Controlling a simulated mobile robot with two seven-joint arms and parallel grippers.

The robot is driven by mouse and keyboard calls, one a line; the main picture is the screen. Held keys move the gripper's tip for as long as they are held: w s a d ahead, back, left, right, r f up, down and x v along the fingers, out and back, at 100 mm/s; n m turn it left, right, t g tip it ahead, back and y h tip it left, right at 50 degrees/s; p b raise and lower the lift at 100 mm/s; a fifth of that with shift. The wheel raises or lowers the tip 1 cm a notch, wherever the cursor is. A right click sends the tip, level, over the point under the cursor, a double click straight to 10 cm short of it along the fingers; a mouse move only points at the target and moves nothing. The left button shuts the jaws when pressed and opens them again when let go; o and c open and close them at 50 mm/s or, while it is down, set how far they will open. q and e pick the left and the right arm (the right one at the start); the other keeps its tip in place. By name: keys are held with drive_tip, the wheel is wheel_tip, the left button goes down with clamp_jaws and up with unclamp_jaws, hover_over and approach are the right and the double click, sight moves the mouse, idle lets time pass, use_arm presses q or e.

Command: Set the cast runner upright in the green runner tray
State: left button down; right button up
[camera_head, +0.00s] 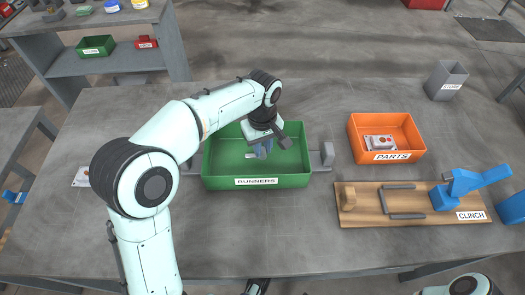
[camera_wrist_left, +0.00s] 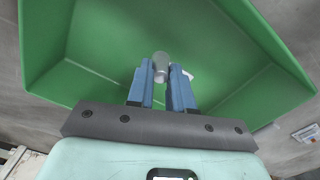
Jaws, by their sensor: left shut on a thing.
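The green runner tray (camera_head: 222,179), labelled RUNNERS, stands on the grey table in the head view. Its green walls fill much of the left wrist view (camera_wrist_left: 50,60). My left gripper (camera_head: 262,152) reaches down inside the tray. In the left wrist view its blue fingers (camera_wrist_left: 161,80) are shut on the cast runner (camera_wrist_left: 161,64). The runner shows as a light grey rounded end between the fingertips, with a small pale part beside the right finger. The fingers hide the rest of it. I cannot tell whether it touches the tray floor. My right gripper does not clearly show.
Right of the tray are an orange PARTS bin (camera_head: 358,138) with a part in it and a wooden board (camera_head: 365,218) with a blue clamp (camera_head: 465,185). A grey bin (camera_head: 446,80) stands behind. Clear table lies in front of the tray.

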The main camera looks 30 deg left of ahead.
use_arm(q)
drive_tip(key=shift+f, duration=1.1)
drive_tip(key=shift+f, duration=0.15)
drive_tip(key=c, duration=1)
unclamp_jaws()
wheel_tip(320, 180, up, 12)
drive_tip(key=p, duration=0.3)
drive_tip(key=shift+r, duration=0.2)
